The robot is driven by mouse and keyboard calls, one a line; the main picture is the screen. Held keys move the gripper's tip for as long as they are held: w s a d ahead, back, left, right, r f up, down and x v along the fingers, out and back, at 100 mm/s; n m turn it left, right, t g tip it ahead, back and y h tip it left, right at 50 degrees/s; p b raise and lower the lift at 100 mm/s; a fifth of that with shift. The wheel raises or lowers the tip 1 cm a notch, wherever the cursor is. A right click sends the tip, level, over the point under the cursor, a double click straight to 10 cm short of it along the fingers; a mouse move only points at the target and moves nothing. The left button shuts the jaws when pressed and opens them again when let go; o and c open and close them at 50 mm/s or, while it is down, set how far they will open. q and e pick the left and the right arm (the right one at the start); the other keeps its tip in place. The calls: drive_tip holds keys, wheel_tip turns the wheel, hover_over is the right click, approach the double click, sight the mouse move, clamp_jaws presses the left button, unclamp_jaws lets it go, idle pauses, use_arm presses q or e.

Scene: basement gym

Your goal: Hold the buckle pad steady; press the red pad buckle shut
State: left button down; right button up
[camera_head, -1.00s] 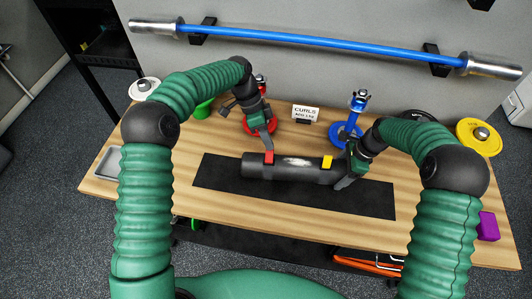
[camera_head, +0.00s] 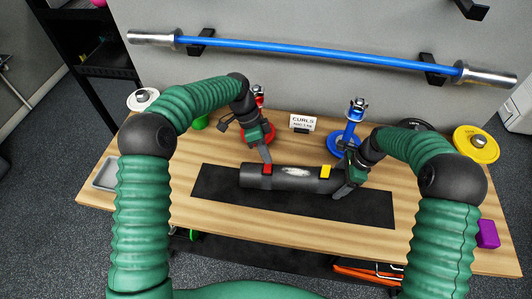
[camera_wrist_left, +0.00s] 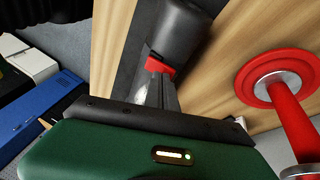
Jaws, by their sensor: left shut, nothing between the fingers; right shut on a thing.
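The dark cylindrical buckle pad (camera_head: 300,184) lies lengthwise on a black mat (camera_head: 222,188) on the wooden table. Its red buckle (camera_head: 267,169) is near the pad's left end, and a yellow buckle (camera_head: 325,171) is near the right end. My left gripper (camera_head: 266,159) is shut and empty, its fingertips at the red buckle from above; contact is unclear. In the left wrist view the fingers (camera_wrist_left: 161,88) partly cover the red buckle (camera_wrist_left: 160,65). My right gripper (camera_head: 341,190) is shut on the pad's right end.
Behind the pad stand a red weight stand (camera_head: 262,134), a blue one (camera_head: 346,140) and a small white sign (camera_head: 302,122). A grey tray (camera_head: 106,174) is at the left, a purple block (camera_head: 487,234) at the right. A blue barbell (camera_head: 320,55) hangs on the wall.

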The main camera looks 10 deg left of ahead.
use_arm(q)
drive_tip(key=shift+r, duration=0.1)
drive_tip(key=v, duration=1.1)
drive_tip(key=shift+a+r, duration=0.15)
drive_tip(key=shift+r, duration=0.2)
drive_tip(key=shift+w, duration=0.1)
use_arm(e)
drive_tip(key=o, duration=1.7)
